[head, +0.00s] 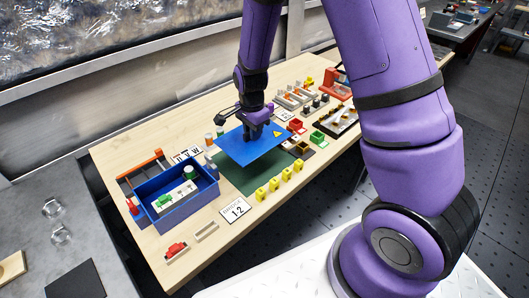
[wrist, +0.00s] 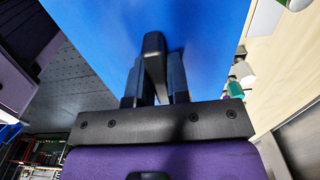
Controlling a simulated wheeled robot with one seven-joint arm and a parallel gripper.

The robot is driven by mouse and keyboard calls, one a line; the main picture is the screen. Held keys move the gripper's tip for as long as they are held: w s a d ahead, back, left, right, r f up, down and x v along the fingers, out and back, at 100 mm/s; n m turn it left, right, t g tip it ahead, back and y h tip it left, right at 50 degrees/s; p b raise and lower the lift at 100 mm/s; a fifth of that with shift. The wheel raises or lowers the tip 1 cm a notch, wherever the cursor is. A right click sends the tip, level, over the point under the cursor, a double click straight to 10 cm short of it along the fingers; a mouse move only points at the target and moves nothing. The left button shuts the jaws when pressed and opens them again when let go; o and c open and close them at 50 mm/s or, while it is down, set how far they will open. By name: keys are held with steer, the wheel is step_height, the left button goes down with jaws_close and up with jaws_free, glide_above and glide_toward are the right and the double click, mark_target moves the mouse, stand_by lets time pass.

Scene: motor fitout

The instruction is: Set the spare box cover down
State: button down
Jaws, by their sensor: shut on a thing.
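The box cover (head: 238,147) is a flat blue plate with a yellow warning triangle. My gripper (head: 257,132) is shut on a dark handle on the cover's top, seen in the head view. The cover hangs nearly level over a dark green mat (head: 260,176) on the wooden table; I cannot tell the exact gap beneath it. In the wrist view the cover (wrist: 105,25) fills the upper middle, and my gripper's fingers (wrist: 155,75) are on either side of the dark handle.
An open blue box (head: 180,216) with parts inside stands left of the mat. Several yellow pieces (head: 274,184) line the mat's front edge, near a "BRIDGE 1-2" card (head: 235,210). Red, green and tan bins (head: 317,137) and other parts crowd the right.

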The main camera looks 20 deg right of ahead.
step_height(320, 180, down, 4)
steer(key=shift+d+f, duration=0.1)
steer(key=shift+f, duration=2.65)
steer(key=shift+f, duration=0.1)
steer(key=c, duration=1.1)
jaws_free()
